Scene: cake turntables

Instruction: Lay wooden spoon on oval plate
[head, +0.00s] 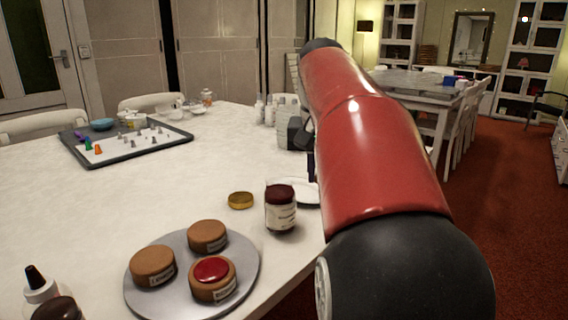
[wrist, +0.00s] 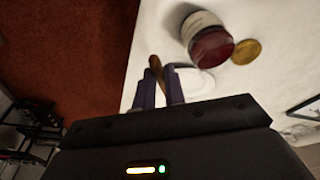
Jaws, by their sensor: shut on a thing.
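My gripper (wrist: 160,88) is shut on the wooden spoon (wrist: 155,66), a brown piece of which shows between and just beyond the fingertips in the wrist view. The rest of the spoon is hidden. The white oval plate (wrist: 197,82) lies on the table just right of the fingers in that view, partly covered by the gripper. In the head view the plate (head: 307,193) shows behind the jar, and my red arm hides its right part. I cannot tell the spoon's height above the table.
A dark red jar (head: 281,212) stands close to the plate, with a gold lid (head: 240,200) beside it. A grey turntable (head: 135,293) bears three brown round cakes. A tray (head: 160,150) with small pieces lies farther back. The table's edge is near the plate.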

